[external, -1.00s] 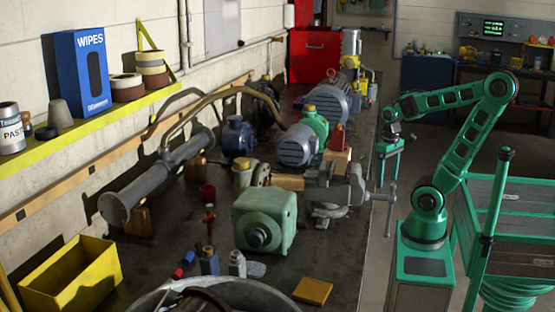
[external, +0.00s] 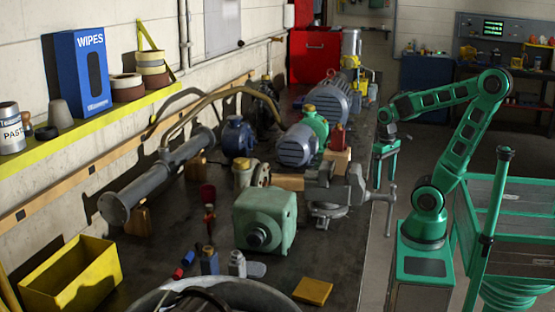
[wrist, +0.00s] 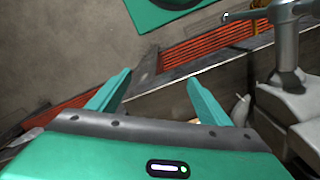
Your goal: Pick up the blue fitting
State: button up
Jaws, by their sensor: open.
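A small blue piece (external: 188,257) lies on the dark bench top at the front left, close to a red piece (external: 177,273). It may be the blue fitting; it is too small to be sure. My gripper (external: 386,172) hangs fingers-down beside the right edge of the bench, far from that piece. In the wrist view my gripper (wrist: 158,84) has its two green fingers apart, with nothing between them. No blue fitting shows in the wrist view.
A grey vise (external: 335,190) stands at the bench's right edge, its handle sticking out; it also shows in the wrist view (wrist: 290,90). A green gearbox (external: 264,218), a bluish bottle (external: 209,262) and a yellow bin (external: 72,280) crowd the bench.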

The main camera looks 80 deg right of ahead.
jog(key=shift+c, duration=1.1)
